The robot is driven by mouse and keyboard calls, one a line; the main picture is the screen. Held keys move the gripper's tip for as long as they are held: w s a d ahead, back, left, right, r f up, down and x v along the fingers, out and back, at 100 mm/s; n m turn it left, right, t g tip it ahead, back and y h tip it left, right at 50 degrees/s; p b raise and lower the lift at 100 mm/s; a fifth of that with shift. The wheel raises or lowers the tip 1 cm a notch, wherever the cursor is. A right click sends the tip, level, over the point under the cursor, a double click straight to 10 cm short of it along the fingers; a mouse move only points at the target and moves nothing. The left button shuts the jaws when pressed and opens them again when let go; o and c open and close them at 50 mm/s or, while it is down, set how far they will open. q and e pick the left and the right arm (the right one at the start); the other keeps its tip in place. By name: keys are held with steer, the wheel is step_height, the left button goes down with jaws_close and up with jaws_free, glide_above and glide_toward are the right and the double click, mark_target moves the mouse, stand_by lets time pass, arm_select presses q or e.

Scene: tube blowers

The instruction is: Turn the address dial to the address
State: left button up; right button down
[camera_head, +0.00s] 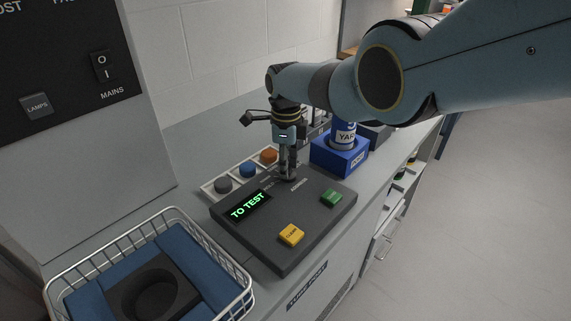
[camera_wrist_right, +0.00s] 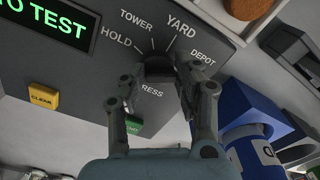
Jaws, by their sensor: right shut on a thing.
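The dark grey control panel (camera_head: 263,250) lies on the counter. Its display (camera_head: 249,205) reads "TO TEST" in green. The address dial (camera_wrist_right: 158,66) is a dark round knob, with HOLD, TOWER, YARD and DEPOT printed around it in the right wrist view. I cannot tell which label it points to. My right gripper (camera_head: 288,174) comes down from above and is shut on the dial, one finger on each side in the right wrist view (camera_wrist_right: 158,80). The gripper hides the dial in the head view and part of the word ADDRESS in the wrist view. My left gripper is not in view.
A yellow button (camera_head: 291,234) and a green button (camera_head: 332,197) sit on the panel. A blue holder (camera_head: 338,156) with a blue YARD cylinder (camera_head: 344,134) stands behind. A white tray with several coloured caps (camera_head: 244,170) is behind-left. A wire basket (camera_head: 240,283) is front left.

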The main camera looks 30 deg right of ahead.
steer(key=shift+d+m, duration=0.1)
steer(key=shift+m, duration=0.9)
steer(key=c, duration=1)
jaws_free()
steer(key=shift+o, duration=0.2)
steer(key=shift+r, duration=0.15)
step_height(320, 180, up, 12)
